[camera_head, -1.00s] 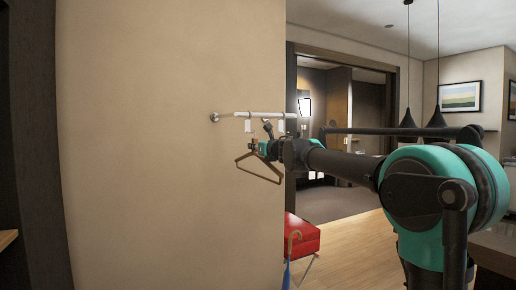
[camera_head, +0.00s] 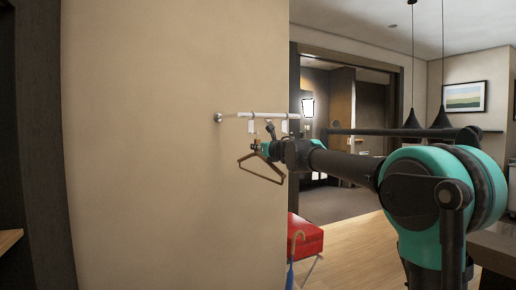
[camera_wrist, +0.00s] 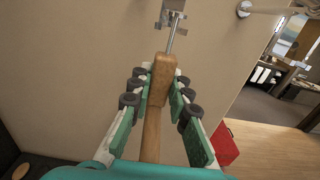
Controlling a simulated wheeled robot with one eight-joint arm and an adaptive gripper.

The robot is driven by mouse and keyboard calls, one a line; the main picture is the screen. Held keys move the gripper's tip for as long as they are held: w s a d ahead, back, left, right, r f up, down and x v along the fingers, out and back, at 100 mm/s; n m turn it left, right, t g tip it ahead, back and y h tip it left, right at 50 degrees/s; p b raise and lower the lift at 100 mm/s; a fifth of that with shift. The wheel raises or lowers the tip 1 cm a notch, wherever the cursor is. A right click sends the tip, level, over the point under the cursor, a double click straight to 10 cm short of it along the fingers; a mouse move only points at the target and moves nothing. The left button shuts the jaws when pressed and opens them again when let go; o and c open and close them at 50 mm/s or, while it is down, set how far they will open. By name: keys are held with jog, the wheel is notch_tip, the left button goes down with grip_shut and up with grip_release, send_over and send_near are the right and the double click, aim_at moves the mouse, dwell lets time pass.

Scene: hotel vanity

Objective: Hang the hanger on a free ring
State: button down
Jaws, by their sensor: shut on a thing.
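A brown hanger (camera_head: 262,172) is held by my gripper (camera_head: 266,148) beside the beige wall, just below the rail. In the wrist view, my gripper (camera_wrist: 157,105) is shut around the hanger's wooden part (camera_wrist: 160,80). A thin metal stem (camera_wrist: 172,38) rises from the wood. Its upper end overlaps a pale grey ring holder (camera_wrist: 173,8) at the top edge; I cannot tell whether they touch. In the head view two white ring holders (camera_head: 251,126) hang from the rail, the right one (camera_head: 285,127) partly behind my arm. Whether any ring is free is too small to tell.
The white rail (camera_head: 265,115) runs right from a round wall mount (camera_head: 218,118). Below stand a red seat (camera_head: 306,238) and an umbrella-like handle (camera_head: 295,245). The wall (camera_head: 150,150) is close on the left; open floor (camera_head: 355,245) lies right.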

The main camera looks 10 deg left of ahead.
jog(key=shift+x, duration=2.45)
dwell(1.7)
jog(key=shift+f, duration=0.55)
dwell(1.3)
jog(key=c, duration=1.3)
grip_release()
jog(key=shift+c, duration=0.2)
jog(key=shift+s, duration=0.1)
